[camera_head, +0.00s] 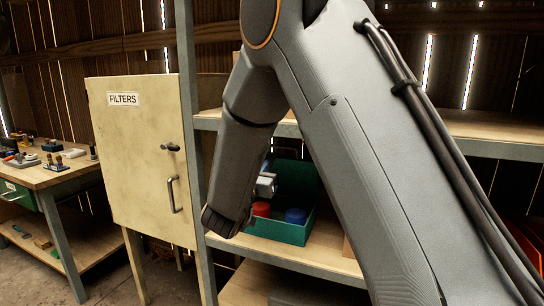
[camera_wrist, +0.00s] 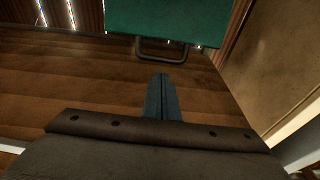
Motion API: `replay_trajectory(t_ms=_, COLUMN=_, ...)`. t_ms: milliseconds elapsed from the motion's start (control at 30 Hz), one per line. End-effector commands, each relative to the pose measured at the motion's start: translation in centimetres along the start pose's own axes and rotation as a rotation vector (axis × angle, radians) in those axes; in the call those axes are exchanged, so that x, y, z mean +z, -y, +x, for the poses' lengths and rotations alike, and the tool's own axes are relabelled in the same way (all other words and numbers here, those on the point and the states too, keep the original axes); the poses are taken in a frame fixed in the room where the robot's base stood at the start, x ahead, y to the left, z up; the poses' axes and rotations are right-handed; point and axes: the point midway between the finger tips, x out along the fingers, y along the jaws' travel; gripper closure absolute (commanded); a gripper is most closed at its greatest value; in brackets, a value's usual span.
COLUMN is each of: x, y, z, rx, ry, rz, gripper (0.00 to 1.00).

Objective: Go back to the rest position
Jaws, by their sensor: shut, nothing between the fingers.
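My gripper (camera_wrist: 161,80) shows in the wrist view with its two dark fingers together and nothing between them. In the head view my arm comes down in front of the shelf, and its fingers cannot be made out clearly. A green open box (camera_head: 277,231) stands on the shelf behind my forearm, with a red round item (camera_head: 261,209) and a blue round item (camera_head: 296,216) in it. My arm hides part of the box. In the wrist view a green panel (camera_wrist: 165,20) with a dark handle (camera_wrist: 161,53) lies beyond the fingertips, apart from them.
A beige cabinet (camera_head: 135,165) marked FILTERS stands left of the shelf, its door handle (camera_head: 174,194) facing out. A shelf post (camera_head: 188,100) rises close to my arm. A workbench (camera_head: 45,177) with small parts stands far left. Shelf boards (camera_head: 470,126) extend right.

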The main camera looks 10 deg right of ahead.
Motion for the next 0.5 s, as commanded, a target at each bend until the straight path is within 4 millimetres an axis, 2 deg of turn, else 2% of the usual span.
replay_trajectory(t_ms=33, x=0.0, y=0.5, z=-1.4, rx=-0.009, ry=0.001, rz=0.002, gripper=1.00)
replay_trajectory(t_ms=100, x=-0.2, y=0.6, z=-3.0, rx=-0.013, ry=0.000, rz=0.003, gripper=1.00)
replay_trajectory(t_ms=200, x=-0.5, y=0.7, z=-4.7, rx=-0.014, ry=0.001, rz=0.003, gripper=1.00)
replay_trajectory(t_ms=400, x=-0.8, y=0.6, z=-6.6, rx=-0.011, ry=0.001, rz=0.002, gripper=1.00)
replay_trajectory(t_ms=500, x=-0.6, y=0.5, z=-6.6, rx=-0.021, ry=0.015, rz=0.006, gripper=1.00)
